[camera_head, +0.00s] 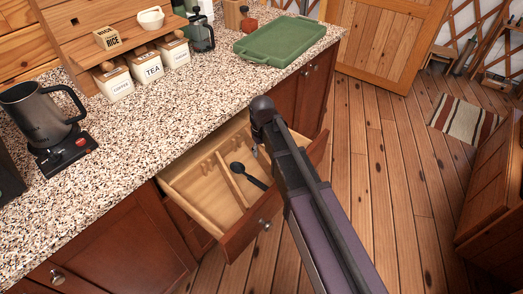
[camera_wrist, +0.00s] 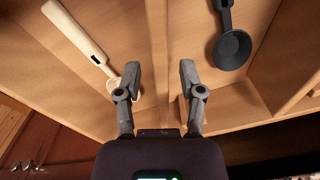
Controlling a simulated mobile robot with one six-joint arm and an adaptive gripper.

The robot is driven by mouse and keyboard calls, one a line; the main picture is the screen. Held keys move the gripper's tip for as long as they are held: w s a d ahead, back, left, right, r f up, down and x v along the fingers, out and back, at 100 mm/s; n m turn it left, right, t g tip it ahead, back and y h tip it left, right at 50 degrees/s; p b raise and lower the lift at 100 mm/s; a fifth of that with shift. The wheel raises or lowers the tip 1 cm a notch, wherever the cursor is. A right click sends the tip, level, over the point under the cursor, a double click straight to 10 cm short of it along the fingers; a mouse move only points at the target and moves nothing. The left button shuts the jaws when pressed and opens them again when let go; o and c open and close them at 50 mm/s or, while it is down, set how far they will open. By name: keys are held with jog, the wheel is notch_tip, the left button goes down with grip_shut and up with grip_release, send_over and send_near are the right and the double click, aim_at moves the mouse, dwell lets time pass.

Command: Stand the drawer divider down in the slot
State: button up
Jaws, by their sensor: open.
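The drawer divider (camera_wrist: 157,45) is a thin light-wood board standing on edge in the open drawer (camera_head: 192,205). It also shows in the head view (camera_head: 231,183), running across the drawer from back to front. My gripper (camera_wrist: 160,80) is open, with one finger on each side of the divider and a gap to it on both sides. In the head view my arm hides most of the gripper and the drawer's right part. Notches show along the drawer's inner wall. How deep the divider sits in its slot cannot be told.
A black ladle (camera_wrist: 231,47) lies right of the divider and a pale spoon (camera_wrist: 78,30) left of it. The speckled counter (camera_head: 150,150) above carries a kettle (camera_head: 42,112), canisters (camera_head: 153,70) and a green tray (camera_head: 283,40).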

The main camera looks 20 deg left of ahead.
notch_tip(320, 180, up, 11)
jog(key=p, duration=1)
jog(key=shift+f, duration=0.1)
dwell(0.7)
jog(key=s+d+m, duration=0.2)
jog(key=d+m, duration=0.2)
jog(key=d, duration=1.4)
jog(key=s+d+m, duration=0.3)
jog(key=d+m, duration=0.2)
jog(key=d, duration=1.3)
jog(key=shift+s+d, duration=0.2)
jog(key=shift+s, duration=0.15)
